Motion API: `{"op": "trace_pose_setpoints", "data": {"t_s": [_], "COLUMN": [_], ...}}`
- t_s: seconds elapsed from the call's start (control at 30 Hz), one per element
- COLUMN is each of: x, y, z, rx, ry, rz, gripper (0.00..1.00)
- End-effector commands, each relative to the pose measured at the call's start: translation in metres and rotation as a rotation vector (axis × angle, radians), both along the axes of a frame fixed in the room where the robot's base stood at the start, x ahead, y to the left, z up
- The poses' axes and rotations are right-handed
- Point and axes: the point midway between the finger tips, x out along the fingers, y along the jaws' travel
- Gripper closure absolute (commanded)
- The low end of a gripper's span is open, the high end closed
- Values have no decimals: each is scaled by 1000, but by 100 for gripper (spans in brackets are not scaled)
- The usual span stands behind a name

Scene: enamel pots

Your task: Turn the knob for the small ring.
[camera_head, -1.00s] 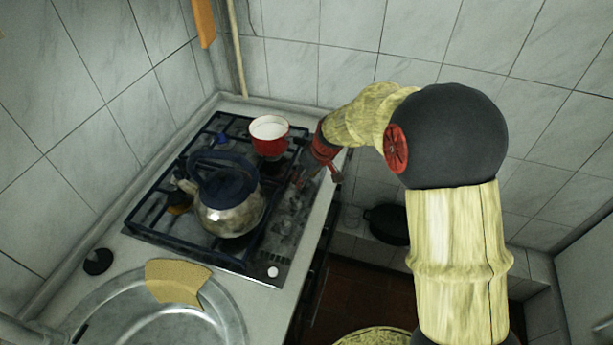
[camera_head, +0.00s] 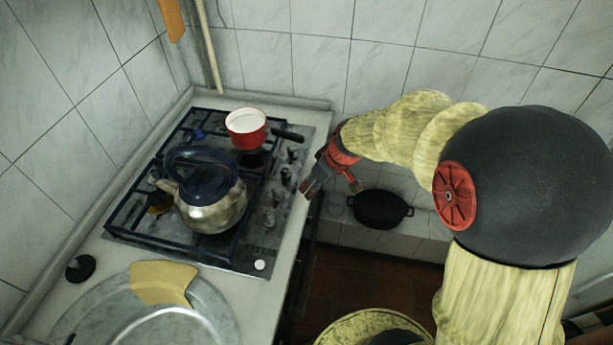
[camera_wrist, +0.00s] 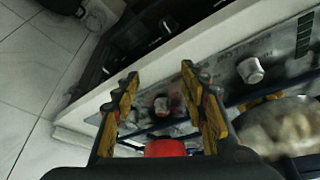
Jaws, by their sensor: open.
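The hob (camera_head: 232,262) has a row of knobs along its right side. In the head view one knob (camera_head: 285,174) sits in the upper part of the row, and another (camera_head: 268,218) sits lower. I cannot tell which knob serves the small ring. My gripper (camera_head: 333,188) is open and empty, to the right of the knobs near the counter's front edge. In the wrist view, my gripper (camera_wrist: 160,72) has its fingers spread, with a knob (camera_wrist: 162,104) seen between them. A pale knob (camera_wrist: 251,70) shows to the right.
A red pot (camera_head: 240,138) stands at the back of the hob, its dark handle pointing right. A kettle (camera_head: 212,208) stands in front of it. A dark pan (camera_head: 380,209) lies lower, right of the counter. A sink (camera_head: 205,315) is at the near end.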

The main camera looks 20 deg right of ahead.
Motion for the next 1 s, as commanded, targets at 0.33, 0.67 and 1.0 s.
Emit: {"op": "trace_pose_setpoints", "data": {"t_s": [0.33,0.67,1.0], "x": [-5,-27,-142], "y": [-2,4,23], "z": [0,-10,64], "rx": [0,75,71], "ry": [0,98,223], "rz": [1,-162,-469], "gripper": [57,56,56]}}
